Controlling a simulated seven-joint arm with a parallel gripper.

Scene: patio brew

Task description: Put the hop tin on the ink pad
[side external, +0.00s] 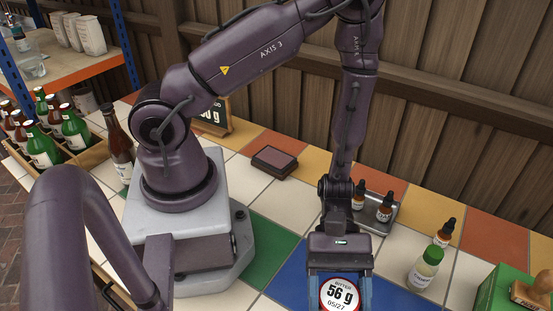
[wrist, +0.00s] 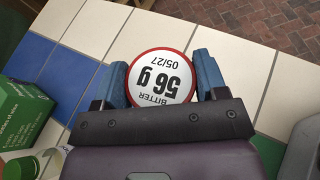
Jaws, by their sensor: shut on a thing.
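The hop tin (side external: 340,294) is round, with a white, red-rimmed label reading "BITTER 56 g 05/27". It also shows in the wrist view (wrist: 160,78), upside down. My gripper (wrist: 163,72) is shut on the tin, one blue finger on each side. In the side view, my gripper (side external: 340,290) is at the bottom edge, over the blue tiles. I cannot tell whether the tin touches the table. The ink pad (side external: 275,161) is a dark, flat box with a reddish-brown top. It lies behind and left of my gripper, near the fence, with nothing on it.
A metal tray (side external: 378,222) with small dropper bottles stands behind my gripper. A green-capped bottle (side external: 425,268), another dropper bottle (side external: 444,233) and a green box (side external: 500,290) with a wooden-handled stamp (side external: 531,293) are at right.

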